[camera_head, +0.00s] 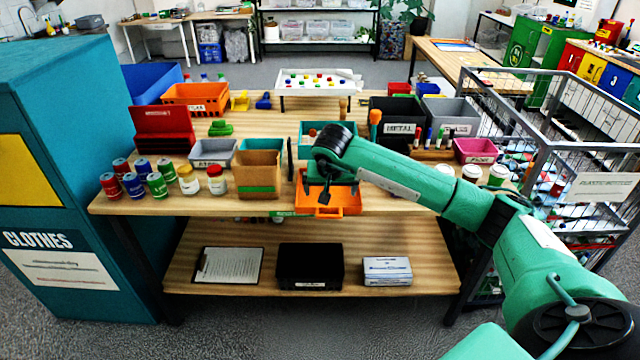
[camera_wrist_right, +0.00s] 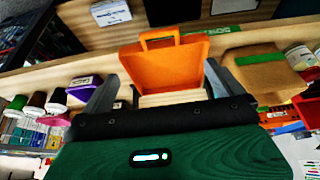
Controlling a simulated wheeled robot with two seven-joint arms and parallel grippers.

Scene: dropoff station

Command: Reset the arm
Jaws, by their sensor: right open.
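My right arm (camera_head: 470,210) reaches in from the right over the front of the wooden table. Its gripper (camera_head: 325,190) points down over an orange handled tray (camera_head: 350,203) at the table's front edge. In the right wrist view the gripper (camera_wrist_right: 162,78) has its two dark fingers spread wide. The orange tray (camera_wrist_right: 165,65) shows beyond and between them, with its handle towards the top of the picture. I see nothing clamped in the fingers; whether they touch the tray I cannot tell. My left gripper is not in view.
A cardboard box (camera_head: 259,170) stands just left of the gripper, with jars (camera_head: 216,180) and cans farther left. A teal bin (camera_head: 312,128) and a black metal bin (camera_head: 398,128) stand behind. A wire cage (camera_head: 590,160) is at the right. Grey floor lies in front.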

